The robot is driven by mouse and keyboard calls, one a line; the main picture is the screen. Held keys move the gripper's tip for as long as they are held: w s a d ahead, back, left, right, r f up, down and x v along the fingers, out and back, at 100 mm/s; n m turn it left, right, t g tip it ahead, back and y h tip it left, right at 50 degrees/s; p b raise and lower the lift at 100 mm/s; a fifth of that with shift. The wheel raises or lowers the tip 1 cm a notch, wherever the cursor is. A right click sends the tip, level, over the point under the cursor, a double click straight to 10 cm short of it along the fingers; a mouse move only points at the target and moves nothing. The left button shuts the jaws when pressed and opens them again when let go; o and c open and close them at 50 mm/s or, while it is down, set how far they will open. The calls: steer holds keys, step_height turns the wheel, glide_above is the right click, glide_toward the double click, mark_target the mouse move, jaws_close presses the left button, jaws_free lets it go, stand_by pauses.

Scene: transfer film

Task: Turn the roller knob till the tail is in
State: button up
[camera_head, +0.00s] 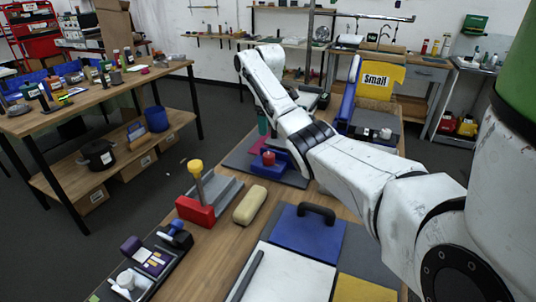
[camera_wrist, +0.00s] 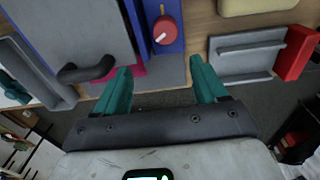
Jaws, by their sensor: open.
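A red roller knob (camera_head: 268,158) sits on a low blue block (camera_head: 262,170) on the workbench, left of my arm in the head view. In the wrist view the knob (camera_wrist: 166,30) has a pale mark on its face and stands on the blue block (camera_wrist: 176,47), beyond my fingertips and roughly between them. My gripper (camera_wrist: 160,75) is open, with two teal fingers spread apart and nothing between them. A teal finger (camera_head: 263,122) also shows behind the knob in the head view; most of the gripper is hidden there. I cannot make out the film's tail.
A grey housing with a dark handle (camera_wrist: 88,70) lies left of the knob in the wrist view. A grey stand with a red block (camera_head: 195,210), a cream pad (camera_head: 250,205) and a blue block with black handle (camera_head: 300,230) are nearer in the head view.

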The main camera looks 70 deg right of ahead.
mark_target(268, 154)
steer(key=f+n, duration=0.2)
steer(key=f, duration=0.2)
steer(key=f+n+p, duration=0.1)
steer(key=f+n, duration=0.2)
steer(key=f, duration=0.1)
steer(key=a+f+n, duration=0.1)
steer(key=f+n, duration=0.2)
steer(key=f, duration=0.1)
steer(key=shift+s+f, duration=0.15)
steer(key=c, duration=1)
